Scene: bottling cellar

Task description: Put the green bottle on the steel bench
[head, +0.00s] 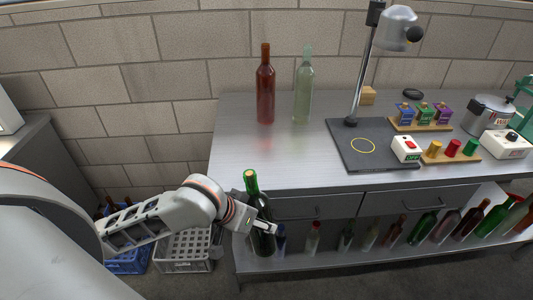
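The neck and shoulder show above the gripper. The steel bench (245,150) has a grey metal top, with its bare left part behind the bottle's neck. My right gripper is not in view.
A brown-red bottle (265,85) and a pale green bottle (303,88) stand at the bench's back left. A dark plate with a lamp stand (366,160), a switch box (406,149) and labelled blocks (424,113) fill its right. Several bottles line the lower shelf (310,262). A grey crate (184,252) stands on the floor.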

